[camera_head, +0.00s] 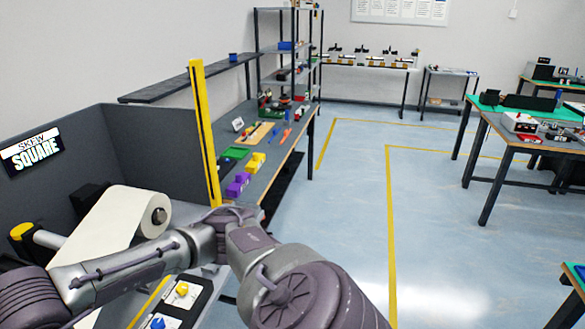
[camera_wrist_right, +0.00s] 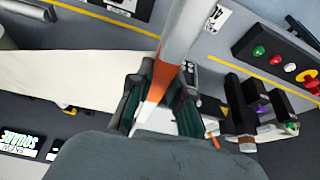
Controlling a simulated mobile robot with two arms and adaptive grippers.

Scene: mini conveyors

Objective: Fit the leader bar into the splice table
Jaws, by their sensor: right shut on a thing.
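In the right wrist view, my right gripper (camera_wrist_right: 163,105) is shut on a bar with a grey upper part and an orange lower part, likely the leader bar (camera_wrist_right: 183,32). The bar runs from the top edge of the view down between the two dark finger pads. Its lower end is hidden by the gripper. A broad white sheet (camera_wrist_right: 75,78) lies to the left of the gripper. I cannot clearly pick out the splice table. In the head view a purple-grey arm crosses the lower part, and no fingertips show. My left gripper is in neither view.
A white paper roll (camera_head: 105,222) sits at the left in the head view, by a dark partition (camera_head: 160,150) and a yellow post (camera_head: 204,135). A button panel (camera_wrist_right: 275,55) stands right of the gripper in the wrist view.

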